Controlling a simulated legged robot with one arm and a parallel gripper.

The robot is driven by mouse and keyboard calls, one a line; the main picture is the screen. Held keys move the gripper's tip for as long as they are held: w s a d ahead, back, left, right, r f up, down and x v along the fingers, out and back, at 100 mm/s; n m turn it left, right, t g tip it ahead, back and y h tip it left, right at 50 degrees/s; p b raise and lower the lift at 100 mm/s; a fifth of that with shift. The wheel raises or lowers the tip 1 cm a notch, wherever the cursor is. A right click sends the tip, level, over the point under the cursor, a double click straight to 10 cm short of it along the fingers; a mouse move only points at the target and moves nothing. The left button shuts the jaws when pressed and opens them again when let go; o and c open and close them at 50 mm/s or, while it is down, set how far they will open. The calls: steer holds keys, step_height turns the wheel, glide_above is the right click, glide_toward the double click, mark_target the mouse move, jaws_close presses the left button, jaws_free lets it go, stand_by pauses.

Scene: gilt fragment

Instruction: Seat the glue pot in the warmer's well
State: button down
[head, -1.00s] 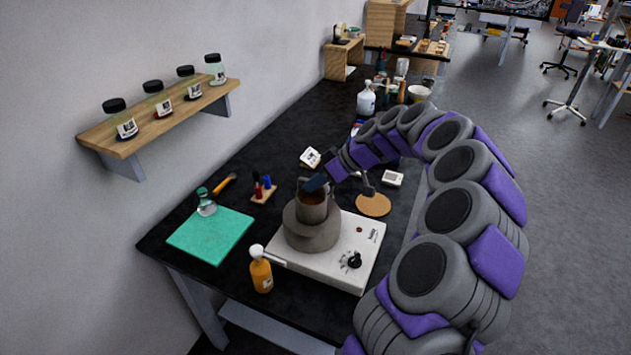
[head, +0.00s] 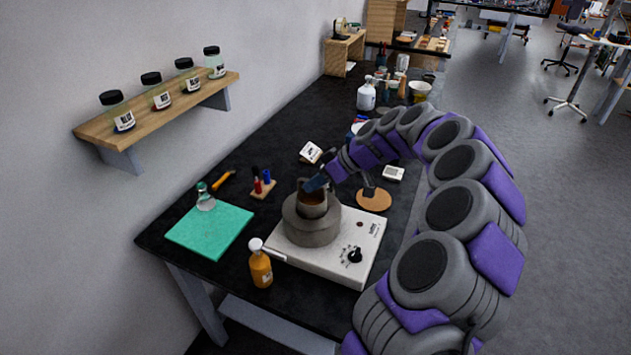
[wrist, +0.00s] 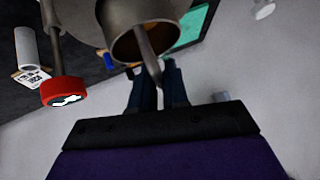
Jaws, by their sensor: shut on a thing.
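The glue pot (head: 312,206) is a grey metal pot with a brown inside. It stands upright at the round grey well housing (head: 312,232) on top of the white warmer (head: 345,262). Its lower part is hidden by the housing's rim, and I cannot tell whether it rests on the bottom. My gripper (head: 316,184) is shut on the pot's handle at the rim. In the wrist view the pot (wrist: 120,18) shows its open mouth, and its handle runs between my gripper's fingers (wrist: 160,80).
A teal mat (head: 210,238) lies left of the warmer, and an amber bottle (head: 261,268) stands close at its front left. A marker stand (head: 262,190), a round cork mat (head: 374,201) and a small white box (head: 393,173) lie nearby. Bottles crowd the far bench.

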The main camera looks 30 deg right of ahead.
mark_target(316, 193)
steer(key=shift+f+b, duration=0.35)
steer(key=shift+f, duration=1.5)
steer(key=c, duration=1.1)
jaws_free()
steer(key=shift+o, duration=0.2)
steer(key=p+v, duration=0.3)
steer(key=v, duration=1.4)
steer(key=shift+d+p, duration=0.25)
steer(key=shift+p, duration=0.1)
